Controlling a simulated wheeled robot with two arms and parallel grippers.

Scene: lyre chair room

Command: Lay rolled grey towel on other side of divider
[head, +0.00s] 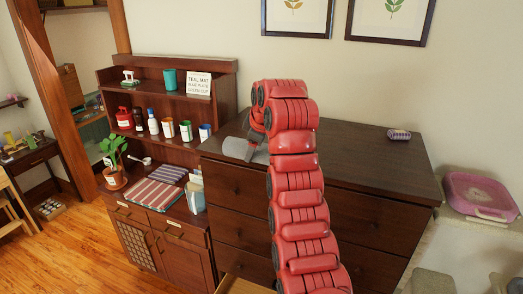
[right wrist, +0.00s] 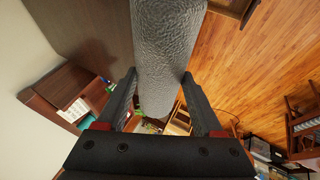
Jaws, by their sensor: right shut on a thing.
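The rolled grey towel (right wrist: 168,45) is a thick textured roll in the right wrist view, running from the top edge down between my fingers. My right gripper (right wrist: 160,85) is shut on it, one dark finger on each side. In the head view a grey part of the towel (head: 237,148) shows left of my red arm, over the dark dresser's left part. My arm hides the rest of the towel and most of the gripper. I cannot make out a divider in either view. My left gripper is not in view.
The dark dresser (head: 375,165) carries a small purple patterned item (head: 399,134) at its right. A drawer (head: 243,284) shows open at the bottom, mostly cut off. Left stands a shelf unit (head: 170,103) with cups and bottles. A pink bin (head: 480,195) is at right.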

